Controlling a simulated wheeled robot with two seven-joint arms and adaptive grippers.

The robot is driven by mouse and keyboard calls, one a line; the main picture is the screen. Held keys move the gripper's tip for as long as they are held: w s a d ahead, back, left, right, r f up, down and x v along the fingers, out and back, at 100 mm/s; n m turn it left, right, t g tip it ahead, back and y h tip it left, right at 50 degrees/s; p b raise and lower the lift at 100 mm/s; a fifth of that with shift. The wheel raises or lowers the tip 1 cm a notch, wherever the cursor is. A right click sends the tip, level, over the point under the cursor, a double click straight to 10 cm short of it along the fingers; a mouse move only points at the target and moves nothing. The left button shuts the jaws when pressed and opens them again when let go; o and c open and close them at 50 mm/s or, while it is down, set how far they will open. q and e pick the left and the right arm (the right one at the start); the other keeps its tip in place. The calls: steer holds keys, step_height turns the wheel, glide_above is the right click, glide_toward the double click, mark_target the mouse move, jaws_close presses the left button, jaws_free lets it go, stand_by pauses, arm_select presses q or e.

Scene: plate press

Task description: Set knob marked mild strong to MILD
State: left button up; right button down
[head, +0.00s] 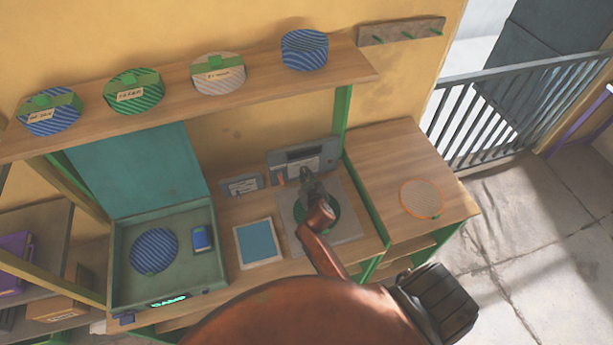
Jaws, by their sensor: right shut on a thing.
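My right gripper (306,174) reaches in from below, with its fingertips at the front of a grey control unit (303,157) at the back of the counter. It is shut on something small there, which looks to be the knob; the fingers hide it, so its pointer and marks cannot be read. The control unit has a dark slot and a pale label strip too small to read. My left gripper is not in view.
A green round piece (332,222) lies under my right wrist on a grey plate (349,222). To the left are a small labelled panel (242,186), a blue-faced tablet (259,243) and an open green case (205,283). Lidded containers line the shelf (265,75) above. The right side table (390,165) is mostly clear.

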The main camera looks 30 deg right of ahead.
mark_target(303, 153)
steer(key=n+b, duration=0.1)
steer(key=n+h+b, duration=0.1)
steer(key=b, duration=0.1)
steer(key=shift+w+a+h, duration=0.2)
steer(key=shift+a+h, duration=0.05)
steer(key=shift+h, duration=0.05)
steer(key=shift+n+h+b, duration=0.3)
steer(key=shift+n, duration=0.1)
steer(key=shift+r, duration=0.15)
steer(key=c, duration=2.2)
jaws_free()
steer(key=shift+o, duration=0.9)
steer(key=shift+w, duration=0.1)
steer(key=shift+f, duration=0.2)
step_height(303, 153, up, 10)
steer(key=shift+r, duration=0.1)
